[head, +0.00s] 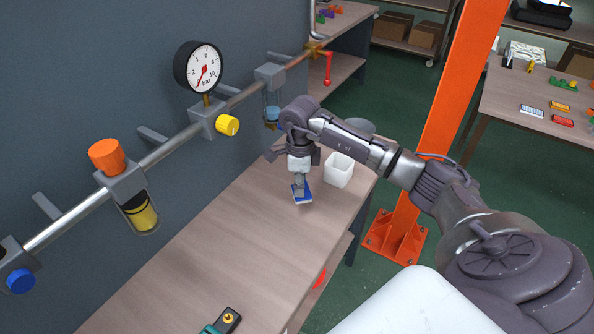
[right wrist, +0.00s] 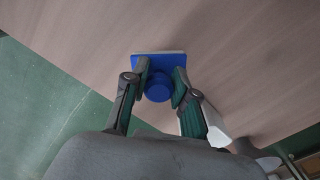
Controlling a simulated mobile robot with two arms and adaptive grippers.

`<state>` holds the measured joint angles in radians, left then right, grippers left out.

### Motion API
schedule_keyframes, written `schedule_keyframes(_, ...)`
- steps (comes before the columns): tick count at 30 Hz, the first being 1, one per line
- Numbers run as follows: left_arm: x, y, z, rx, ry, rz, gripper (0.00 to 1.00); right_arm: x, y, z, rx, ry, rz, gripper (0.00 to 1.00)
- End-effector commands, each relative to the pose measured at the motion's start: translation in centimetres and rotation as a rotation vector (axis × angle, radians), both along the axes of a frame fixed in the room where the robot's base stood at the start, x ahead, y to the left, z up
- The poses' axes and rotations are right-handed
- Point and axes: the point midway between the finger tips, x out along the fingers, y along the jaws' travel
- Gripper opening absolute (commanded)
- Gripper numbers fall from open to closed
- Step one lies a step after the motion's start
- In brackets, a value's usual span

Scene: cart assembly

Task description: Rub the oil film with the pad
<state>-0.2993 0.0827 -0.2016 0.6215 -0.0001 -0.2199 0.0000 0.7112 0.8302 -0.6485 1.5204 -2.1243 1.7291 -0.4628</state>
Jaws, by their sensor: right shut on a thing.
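The pad (head: 303,196) is a blue block with a pale underside. In the right wrist view the pad (right wrist: 158,88) shows a round blue knob on top. My right gripper (head: 299,183) is above the pad, and its two fingers (right wrist: 160,92) are shut on the knob from both sides. The pad is at the bench top near the far end; I cannot tell whether it touches the surface. No oil film can be made out; the pad and gripper hide the wood under them. My left gripper is not in view.
A white container (head: 339,170) stands just right of the gripper on the wooden bench (head: 210,250). A pipe with a pressure gauge (head: 199,68) runs along the wall. A dark device with a yellow knob (head: 227,321) lies at the near end. The bench's middle is clear.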

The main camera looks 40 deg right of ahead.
Motion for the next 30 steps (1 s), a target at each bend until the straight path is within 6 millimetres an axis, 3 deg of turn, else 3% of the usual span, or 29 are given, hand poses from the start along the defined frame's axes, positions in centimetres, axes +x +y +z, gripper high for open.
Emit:
schedule_keyframes(11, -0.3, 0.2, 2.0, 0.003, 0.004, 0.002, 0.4, -0.2, -1.1, 3.4, -0.001, -0.001, -0.008, 0.0)
schedule_keyframes(30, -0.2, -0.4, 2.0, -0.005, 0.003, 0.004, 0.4, -0.2, -1.1, 3.6, 0.0, -0.001, 0.003, 0.0)
